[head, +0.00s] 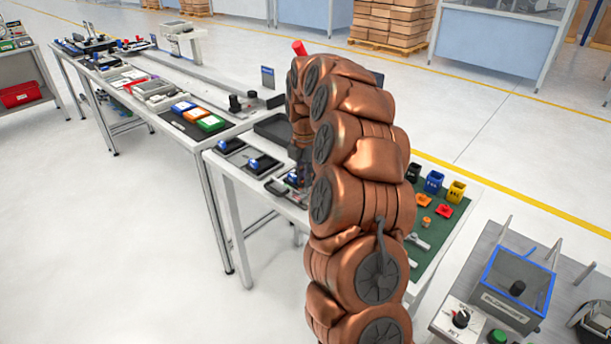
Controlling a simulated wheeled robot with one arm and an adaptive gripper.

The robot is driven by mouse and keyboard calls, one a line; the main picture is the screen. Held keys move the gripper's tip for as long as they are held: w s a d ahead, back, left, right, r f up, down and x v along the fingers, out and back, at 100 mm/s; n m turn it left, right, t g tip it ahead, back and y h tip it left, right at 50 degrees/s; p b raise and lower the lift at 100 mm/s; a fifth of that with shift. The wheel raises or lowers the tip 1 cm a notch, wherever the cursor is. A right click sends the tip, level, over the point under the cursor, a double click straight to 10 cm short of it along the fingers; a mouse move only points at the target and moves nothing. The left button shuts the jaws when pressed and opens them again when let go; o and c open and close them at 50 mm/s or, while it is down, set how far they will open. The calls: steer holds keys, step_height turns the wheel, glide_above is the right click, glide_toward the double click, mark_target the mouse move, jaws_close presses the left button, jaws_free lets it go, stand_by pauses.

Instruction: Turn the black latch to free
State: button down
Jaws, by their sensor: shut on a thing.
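My gripper (302,170) is a small dark shape low over the near table, mostly hidden behind my copper-coloured arm. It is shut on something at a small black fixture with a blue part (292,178). The fingertips are too small to make out. The black latch cannot be picked out clearly; its place at the gripper is covered by the gripper and arm, so its turn angle cannot be told.
Two similar black fixtures with blue parts (230,145) (262,163) stand left of the gripper. Black, blue (433,182) and yellow (456,191) bins stand on a green mat right of my arm. A blue-framed box (517,285) stands at the lower right.

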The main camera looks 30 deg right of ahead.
steer(key=shift+n, duration=0.3)
steer(key=c, duration=1.2)
jaws_free()
steer(key=shift+o, duration=0.2)
step_height(320, 180, up, 12)
